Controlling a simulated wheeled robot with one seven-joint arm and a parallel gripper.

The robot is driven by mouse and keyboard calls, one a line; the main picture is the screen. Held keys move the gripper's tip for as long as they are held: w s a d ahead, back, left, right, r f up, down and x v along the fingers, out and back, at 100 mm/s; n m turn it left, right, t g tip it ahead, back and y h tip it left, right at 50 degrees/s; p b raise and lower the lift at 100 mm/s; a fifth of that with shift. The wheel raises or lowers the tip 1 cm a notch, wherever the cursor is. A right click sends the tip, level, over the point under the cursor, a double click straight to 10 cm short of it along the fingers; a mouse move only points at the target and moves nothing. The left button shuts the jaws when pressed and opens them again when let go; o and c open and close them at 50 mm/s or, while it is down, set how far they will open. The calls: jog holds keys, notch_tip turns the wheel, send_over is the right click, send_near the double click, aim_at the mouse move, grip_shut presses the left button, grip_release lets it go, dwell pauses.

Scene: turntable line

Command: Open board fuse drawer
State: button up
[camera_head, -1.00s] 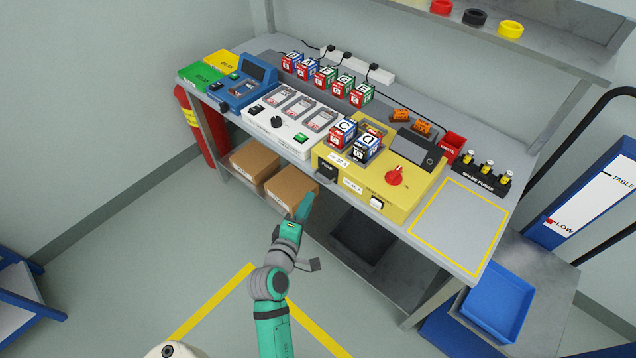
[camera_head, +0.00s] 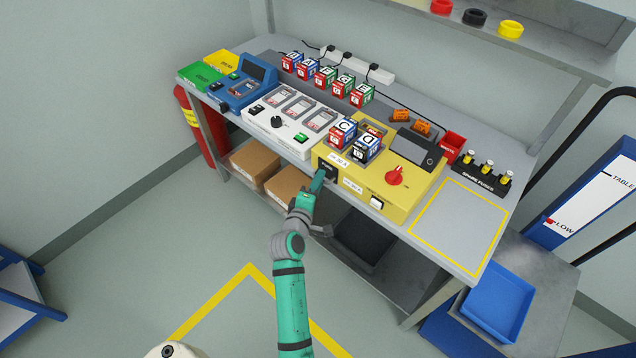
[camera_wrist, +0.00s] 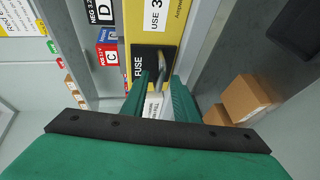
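The yellow board (camera_head: 408,190) stands on the bench, and its front carries the black fuse drawer (camera_head: 327,170) at the left end. In the wrist view the drawer front (camera_wrist: 147,62) is a black panel marked FUSE, with a grey handle (camera_wrist: 161,68). My gripper (camera_head: 317,184) is at the drawer front and hides part of it. In the wrist view my gripper's green fingers (camera_wrist: 160,95) are apart, with the handle at or between their tips. I cannot tell whether they touch it. The drawer looks closed.
The white board (camera_head: 290,125) stands left of the yellow one. Cardboard boxes (camera_head: 285,184) and a dark bin (camera_head: 364,236) sit on the shelf below. Floor in front is free.

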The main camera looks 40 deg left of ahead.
grip_shut()
dwell(1.4)
